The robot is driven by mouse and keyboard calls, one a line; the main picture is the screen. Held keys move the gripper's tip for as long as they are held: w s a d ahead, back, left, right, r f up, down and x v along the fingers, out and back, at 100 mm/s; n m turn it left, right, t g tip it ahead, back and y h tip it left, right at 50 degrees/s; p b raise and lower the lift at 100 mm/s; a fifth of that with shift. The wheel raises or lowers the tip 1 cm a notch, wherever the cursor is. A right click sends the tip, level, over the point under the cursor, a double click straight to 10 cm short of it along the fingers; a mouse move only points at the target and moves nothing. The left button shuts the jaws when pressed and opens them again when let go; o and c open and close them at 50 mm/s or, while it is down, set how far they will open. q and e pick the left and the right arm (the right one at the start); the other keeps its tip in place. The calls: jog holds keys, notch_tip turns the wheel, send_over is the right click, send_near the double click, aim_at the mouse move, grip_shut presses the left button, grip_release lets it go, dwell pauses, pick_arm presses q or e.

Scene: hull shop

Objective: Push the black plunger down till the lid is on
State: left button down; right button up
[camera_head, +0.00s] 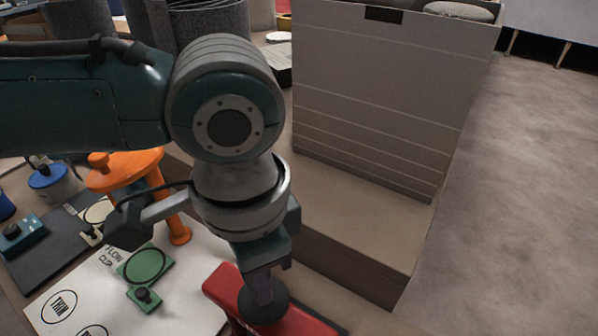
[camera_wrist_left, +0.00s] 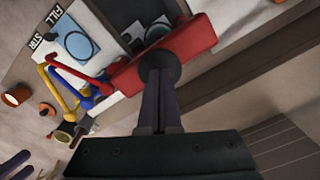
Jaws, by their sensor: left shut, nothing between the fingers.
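The black plunger (camera_head: 266,306) shows as a dark round knob over a red block (camera_head: 224,284) at the bottom of the head view. My left gripper (camera_head: 262,287) is shut, with its fingers pointing down at the knob. Nothing is between the fingers. The lid and whatever is under the red block are hidden. My right gripper is not in view.
A tall grey box (camera_head: 385,90) stands on a brown ledge (camera_head: 365,222) right of the arm. A printed white sheet (camera_head: 95,300), a green plate (camera_head: 147,264), an orange stand (camera_head: 125,170) and a blue-lidded pot (camera_head: 48,180) are at left. Bare floor lies far right.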

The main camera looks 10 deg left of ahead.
pick_arm(q)
jog(key=shift+f, duration=0.5)
dwell(0.8)
notch_tip(320, 180, up, 11)
jog(key=p, duration=1.2)
dwell(0.4)
